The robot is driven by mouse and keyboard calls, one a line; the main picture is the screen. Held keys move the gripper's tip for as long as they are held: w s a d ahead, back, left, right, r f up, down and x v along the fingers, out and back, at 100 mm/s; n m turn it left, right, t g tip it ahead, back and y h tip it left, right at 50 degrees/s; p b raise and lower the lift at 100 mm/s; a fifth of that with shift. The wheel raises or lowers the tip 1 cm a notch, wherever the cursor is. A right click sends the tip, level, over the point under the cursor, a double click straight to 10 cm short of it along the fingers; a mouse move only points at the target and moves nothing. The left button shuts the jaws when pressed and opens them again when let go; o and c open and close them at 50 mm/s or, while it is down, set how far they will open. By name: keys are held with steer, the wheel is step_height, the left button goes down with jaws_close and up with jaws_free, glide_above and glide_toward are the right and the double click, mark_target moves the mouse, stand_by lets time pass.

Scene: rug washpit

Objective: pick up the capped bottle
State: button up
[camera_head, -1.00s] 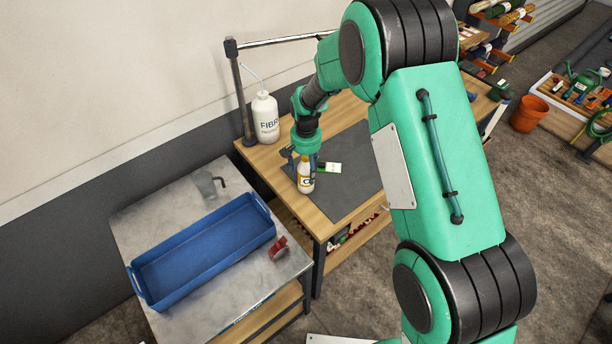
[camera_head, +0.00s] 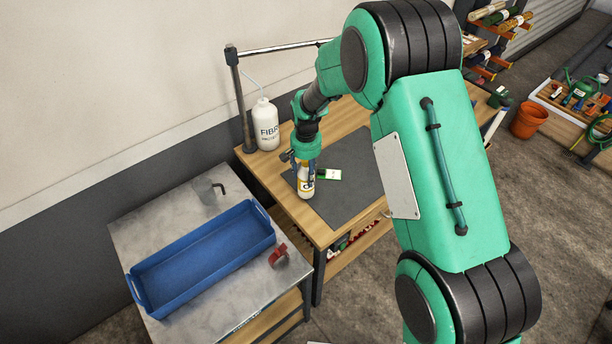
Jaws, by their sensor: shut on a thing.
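The capped bottle (camera_head: 306,184) is small and white with a yellow and dark label. It stands upright on the dark mat (camera_head: 345,192) of the wooden workbench, near the mat's front left corner. My gripper (camera_head: 304,165) points down over it and is shut on its upper part. The cap is hidden by the gripper. I cannot tell whether the base still touches the mat.
A green and white card-like item (camera_head: 327,174) lies just right of the bottle. A white wash bottle marked FIBR (camera_head: 265,125) stands behind, near a metal post (camera_head: 240,100). A blue tray (camera_head: 150,302) and red tape dispenser (camera_head: 279,255) sit on the metal-topped table.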

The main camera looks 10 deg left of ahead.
steer(key=r, duration=0.2)
steer(key=shift+s+d+r, duration=0.15)
steer(key=shift+s+r, duration=0.15)
steer(key=shift+s, duration=0.05)
steer(key=s+d, duration=0.3)
steer(key=s, duration=0.4)
steer(key=s+d+r, duration=0.1)
steer(key=s+d, duration=0.2)
steer(key=s, duration=0.4)
steer(key=shift+r, duration=0.2)
steer(key=shift+a+r, duration=0.1)
